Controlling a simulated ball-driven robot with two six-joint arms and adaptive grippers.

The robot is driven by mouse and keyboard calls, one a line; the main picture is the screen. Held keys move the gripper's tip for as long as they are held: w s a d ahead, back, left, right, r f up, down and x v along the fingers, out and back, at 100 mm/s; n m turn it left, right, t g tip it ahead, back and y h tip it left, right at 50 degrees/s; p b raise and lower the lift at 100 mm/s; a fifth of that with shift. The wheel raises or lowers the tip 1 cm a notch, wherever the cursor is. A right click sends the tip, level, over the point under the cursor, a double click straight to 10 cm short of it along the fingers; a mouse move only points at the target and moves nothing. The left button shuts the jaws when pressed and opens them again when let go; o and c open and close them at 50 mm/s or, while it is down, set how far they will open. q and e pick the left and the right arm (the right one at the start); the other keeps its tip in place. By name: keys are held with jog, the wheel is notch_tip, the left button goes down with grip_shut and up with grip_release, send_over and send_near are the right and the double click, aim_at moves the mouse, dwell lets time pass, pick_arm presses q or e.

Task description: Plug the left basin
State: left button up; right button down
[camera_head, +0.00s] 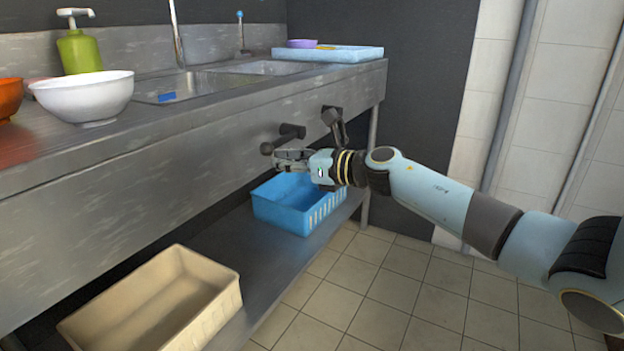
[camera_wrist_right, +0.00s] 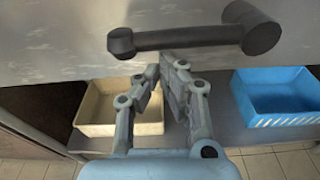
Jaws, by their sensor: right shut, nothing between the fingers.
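The steel counter holds a left basin (camera_head: 190,84) and a right basin (camera_head: 262,68), both seen at a low angle, so their drains are hidden. A dark lever (camera_head: 285,137) sticks out of the counter's front panel below the basins, and a second dark lever (camera_head: 334,122) is to its right. My right gripper (camera_head: 279,158) is shut and empty, just below the first lever. In the right wrist view its fingertips (camera_wrist_right: 166,72) are under a roughly horizontal dark lever (camera_wrist_right: 185,40); I cannot tell if they touch. My left gripper is out of view.
A blue crate (camera_head: 298,202) and a beige crate (camera_head: 150,305) stand on the lower shelf. A white bowl (camera_head: 84,97), a green soap bottle (camera_head: 79,48) and a light-blue tray (camera_head: 328,53) are on the counter. The tiled floor (camera_head: 370,300) is clear.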

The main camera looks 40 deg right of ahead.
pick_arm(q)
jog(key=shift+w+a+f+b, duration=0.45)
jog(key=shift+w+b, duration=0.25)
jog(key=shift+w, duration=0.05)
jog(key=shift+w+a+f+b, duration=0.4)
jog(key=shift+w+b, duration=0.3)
pick_arm(e)
jog(key=s+d+f, duration=0.2)
jog(key=s+d, duration=0.1)
jog(key=s, duration=0.5)
jog(key=shift+s+d, duration=0.25)
